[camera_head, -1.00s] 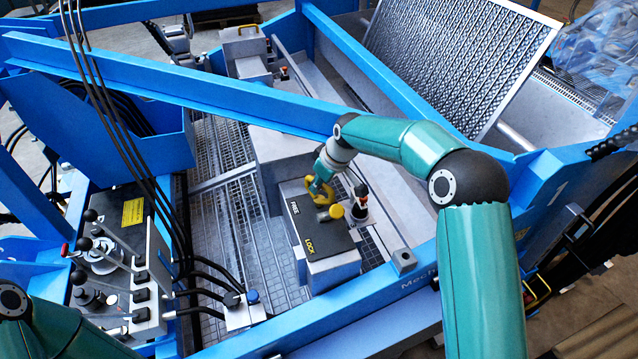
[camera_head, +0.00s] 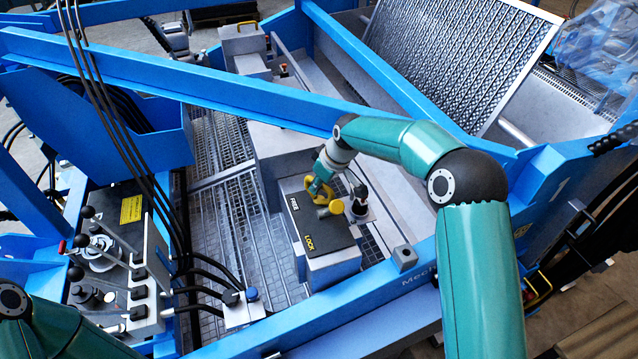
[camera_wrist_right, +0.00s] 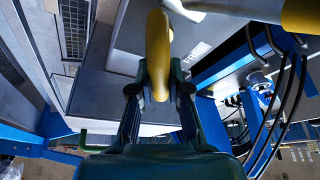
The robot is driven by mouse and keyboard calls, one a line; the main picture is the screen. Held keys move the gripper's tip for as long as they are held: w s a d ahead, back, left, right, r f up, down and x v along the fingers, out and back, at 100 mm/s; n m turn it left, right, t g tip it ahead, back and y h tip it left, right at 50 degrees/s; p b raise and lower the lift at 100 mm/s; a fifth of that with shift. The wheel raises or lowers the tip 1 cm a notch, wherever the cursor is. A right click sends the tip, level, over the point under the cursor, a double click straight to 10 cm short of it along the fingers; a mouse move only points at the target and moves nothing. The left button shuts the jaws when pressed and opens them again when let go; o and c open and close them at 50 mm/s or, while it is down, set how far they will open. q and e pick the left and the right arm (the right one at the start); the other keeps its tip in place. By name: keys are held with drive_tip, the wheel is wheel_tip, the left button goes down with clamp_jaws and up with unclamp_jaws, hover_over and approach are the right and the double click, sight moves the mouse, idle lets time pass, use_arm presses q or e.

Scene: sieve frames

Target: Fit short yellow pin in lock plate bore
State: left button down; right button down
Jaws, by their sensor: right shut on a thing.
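The dark lock plate (camera_head: 322,231), lettered FREE and LOCK, lies on a grey block in the middle of the head view. My right gripper (camera_head: 314,187) is over its far end, shut on the yellow handle of the short yellow pin (camera_head: 325,197). A grey round part and a yellow round end show beside the handle; I cannot tell how they join. In the right wrist view the gripper (camera_wrist_right: 160,88) is closed on the yellow handle (camera_wrist_right: 158,45). A larger yellow round piece (camera_wrist_right: 302,14) is at upper right. The bore cannot be made out. My left gripper is out of frame.
A small dark upright fitting (camera_head: 360,193) stands just right of the plate. A blue beam (camera_head: 200,85) crosses behind my right forearm. Black hoses and a lever panel (camera_head: 112,265) are at left. Open mesh floor (camera_head: 235,200) lies left of the block.

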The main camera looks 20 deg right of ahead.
drive_tip(key=shift+f, duration=0.2)
drive_tip(key=c, duration=1.1)
unclamp_jaws()
drive_tip(key=shift+o, duration=0.2)
drive_tip(key=v, duration=1.2)
drive_tip(key=shift+w, duration=0.1)
